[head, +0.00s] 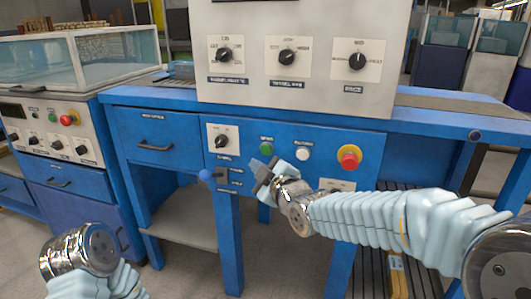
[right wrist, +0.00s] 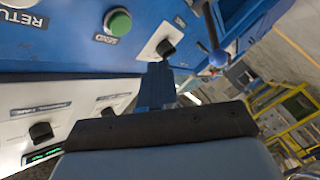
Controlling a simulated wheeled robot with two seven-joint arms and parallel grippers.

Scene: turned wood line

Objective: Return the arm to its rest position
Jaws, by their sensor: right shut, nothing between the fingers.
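My right arm reaches in from the right of the head view, and its gripper (head: 262,172) is in front of the blue control panel (head: 330,143). The right gripper is shut and empty; its fingers also show in the right wrist view (right wrist: 157,85). In the head view it is just right of the blue-knobbed lever (head: 205,174) and below the green button (head: 266,148). I cannot tell whether it touches the panel. My left arm shows only as a bent part at the lower left of the head view, and its gripper is out of view.
A red emergency button (head: 349,157), a white button (head: 303,154) and a black rotary knob (head: 221,141) sit on the panel. A grey box with three dials (head: 300,85) stands above. A second machine with a glass cover (head: 80,58) is at the left. Grey floor is open in front.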

